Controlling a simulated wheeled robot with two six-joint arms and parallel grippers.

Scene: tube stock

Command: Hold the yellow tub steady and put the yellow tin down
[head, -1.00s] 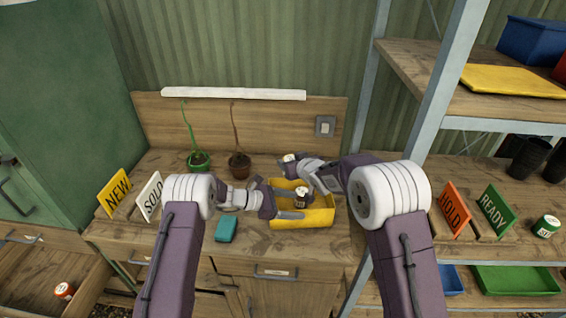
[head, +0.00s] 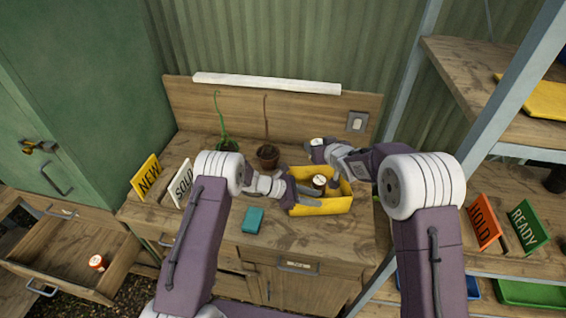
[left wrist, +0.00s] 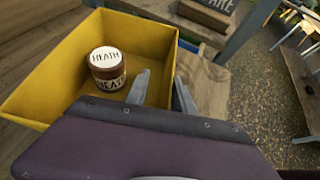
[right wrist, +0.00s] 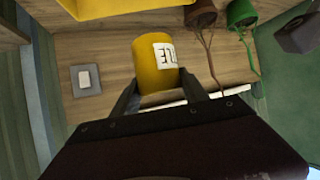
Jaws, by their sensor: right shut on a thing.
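The yellow tub (head: 322,207) stands on the wooden bench, with a brown HEATH tin (head: 319,182) upright inside it. The tub (left wrist: 40,95) and HEATH tin (left wrist: 107,70) also show in the left wrist view. My left gripper (head: 298,199) is at the tub's near-left side; its fingers (left wrist: 163,92) straddle one wall, one inside and one outside, with gaps visible. My right gripper (right wrist: 160,95) is shut on the yellow tin (right wrist: 150,70), which has a white label. In the head view my right gripper (head: 318,150) is behind the tub, and the tin is mostly hidden.
Two plant pots, one green (head: 228,145) and one brown (head: 268,153), stand at the back. NEW (head: 146,178) and SOLD (head: 182,183) signs stand left. A teal block (head: 253,220) lies before the tub. An open drawer (head: 75,255) holds an orange tin (head: 98,262). Shelving stands right.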

